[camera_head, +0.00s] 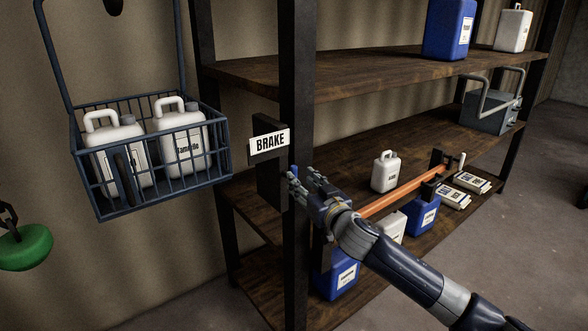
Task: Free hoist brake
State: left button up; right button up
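A white label reading "BRAKE" (270,141) sits on a dark plate (268,185) fixed beside the black shelf post. My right gripper (304,178) is just right of this plate, in front of the post. Its fingers look spread apart, and I see nothing clearly held between them. A small blue bit shows behind the fingertips; I cannot tell whether it is part of the brake or touches them. A dark wire basket (150,195) hangs at the left with two white jugs (182,140) in it. My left gripper is not in view.
A wooden shelf rack (390,65) holds blue and white jugs and a grey metal box (488,110). An orange bar (405,190) runs along the shelf behind my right arm. A green round object (25,248) hangs lower left.

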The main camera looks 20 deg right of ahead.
aim_at(296, 174)
jog(key=shift+w+a+p, duration=0.15)
jog(key=shift+w+p, duration=0.05)
jog(key=shift+w, duration=0.7)
jog(key=shift+w+a+p, duration=0.15)
jog(key=shift+w+a, duration=0.05)
jog(key=shift+w, duration=0.75)
jog(key=shift+w+a+p, duration=0.15)
jog(key=shift+w+p, duration=0.05)
jog(key=shift+w, duration=0.7)
grip_shut()
